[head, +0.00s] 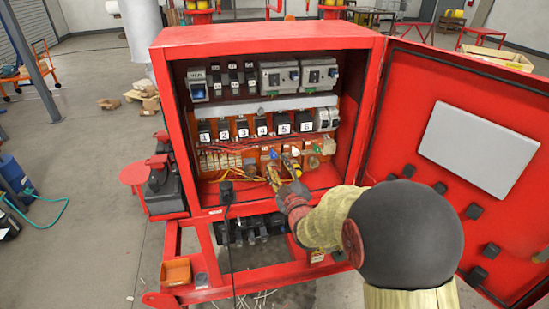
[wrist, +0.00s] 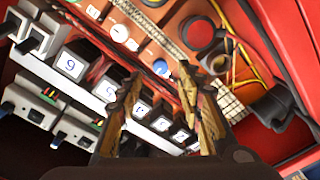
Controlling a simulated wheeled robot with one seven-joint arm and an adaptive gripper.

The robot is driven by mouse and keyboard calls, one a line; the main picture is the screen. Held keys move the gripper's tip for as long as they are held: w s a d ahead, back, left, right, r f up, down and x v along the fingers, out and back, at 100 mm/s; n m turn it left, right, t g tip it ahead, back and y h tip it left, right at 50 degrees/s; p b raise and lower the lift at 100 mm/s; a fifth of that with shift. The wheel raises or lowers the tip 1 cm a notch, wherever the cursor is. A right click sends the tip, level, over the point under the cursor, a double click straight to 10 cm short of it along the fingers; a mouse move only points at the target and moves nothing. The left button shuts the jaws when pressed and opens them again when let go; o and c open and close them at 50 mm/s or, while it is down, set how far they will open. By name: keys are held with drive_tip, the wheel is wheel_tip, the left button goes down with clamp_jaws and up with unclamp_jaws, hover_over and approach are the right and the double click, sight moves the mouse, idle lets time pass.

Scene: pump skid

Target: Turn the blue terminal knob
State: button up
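The blue terminal knob (wrist: 161,68) shows in the wrist view just beyond and between the fingertips of my gripper (wrist: 163,84). In the head view the blue knob (head: 273,155) is small, on the orange lower panel inside the open red cabinet (head: 265,38). My gripper (head: 281,171) is there inside the cabinet, just below the knob. Its two fingers are apart with nothing between them. I see no contact with the knob, but the exact gap in depth cannot be told.
Numbered black breakers (head: 262,126) line the row above. Yellow wires (head: 237,171) hang at left. The open red door (head: 455,155) bounds the right side.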

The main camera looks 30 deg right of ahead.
sight(274, 157)
drive_tip(key=x, duration=0.6)
drive_tip(key=shift+a, duration=0.1)
drive_tip(key=shift+c, duration=1.1)
drive_tip(key=c, duration=0.7)
clamp_jaws()
